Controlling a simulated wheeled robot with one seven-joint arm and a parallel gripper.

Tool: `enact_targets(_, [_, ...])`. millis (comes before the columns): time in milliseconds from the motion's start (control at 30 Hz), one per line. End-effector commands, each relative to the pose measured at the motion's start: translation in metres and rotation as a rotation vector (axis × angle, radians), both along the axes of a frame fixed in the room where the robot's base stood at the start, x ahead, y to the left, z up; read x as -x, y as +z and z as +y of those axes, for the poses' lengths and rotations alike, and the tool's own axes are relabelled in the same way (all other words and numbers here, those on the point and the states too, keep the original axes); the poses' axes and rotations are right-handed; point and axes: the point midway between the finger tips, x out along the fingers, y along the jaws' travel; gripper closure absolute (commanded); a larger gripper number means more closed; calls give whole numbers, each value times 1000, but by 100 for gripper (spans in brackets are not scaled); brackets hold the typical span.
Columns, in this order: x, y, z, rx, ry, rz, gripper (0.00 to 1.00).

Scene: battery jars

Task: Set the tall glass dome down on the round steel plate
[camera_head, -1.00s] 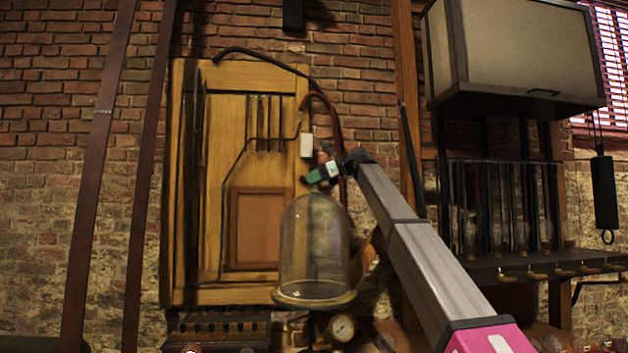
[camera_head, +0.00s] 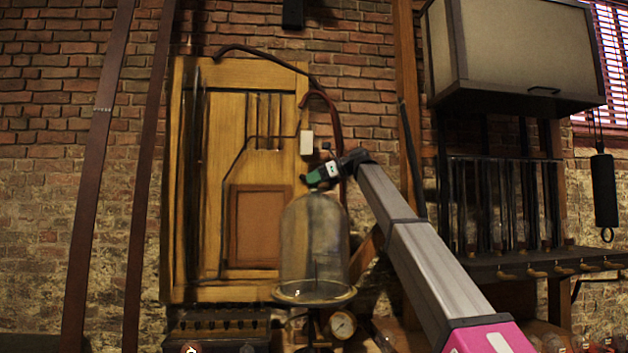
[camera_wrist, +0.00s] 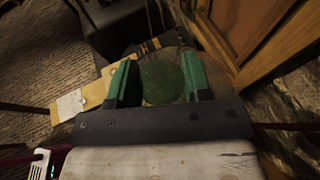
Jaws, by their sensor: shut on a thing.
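The tall glass dome (camera_head: 314,235) hangs upright below my gripper (camera_head: 320,177) in the head view, in front of the wooden cabinet. My gripper is shut on the dome's top. In the wrist view, the green fingers (camera_wrist: 160,72) stand either side of a round greenish top of the dome (camera_wrist: 162,84). A pale round rim (camera_head: 314,294) shows at the dome's foot. I cannot tell whether this is the dome's own flange or the round steel plate, nor whether there is a gap under the glass.
A round gauge (camera_head: 342,324) sits just below right of the dome. The wooden cabinet (camera_head: 255,180) stands behind. A dark ribbed box (camera_head: 218,328) is at lower left. A shelf (camera_head: 545,263) with hooks and a hanging lamp box (camera_head: 515,55) are at right.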

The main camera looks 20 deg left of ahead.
Motion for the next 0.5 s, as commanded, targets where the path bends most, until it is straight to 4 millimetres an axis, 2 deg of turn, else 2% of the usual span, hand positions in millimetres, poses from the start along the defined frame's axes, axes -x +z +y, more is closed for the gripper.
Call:
enact_targets(67, [0, 2, 1, -7, 1, -1, 100])
enact_targets(100, [0, 2, 1, -7, 1, -1, 45])
enact_targets(167, [0, 1, 1, -6, 1, -1, 26])
enact_targets(500, [0, -3, -3, 4, 0, -1, 25])
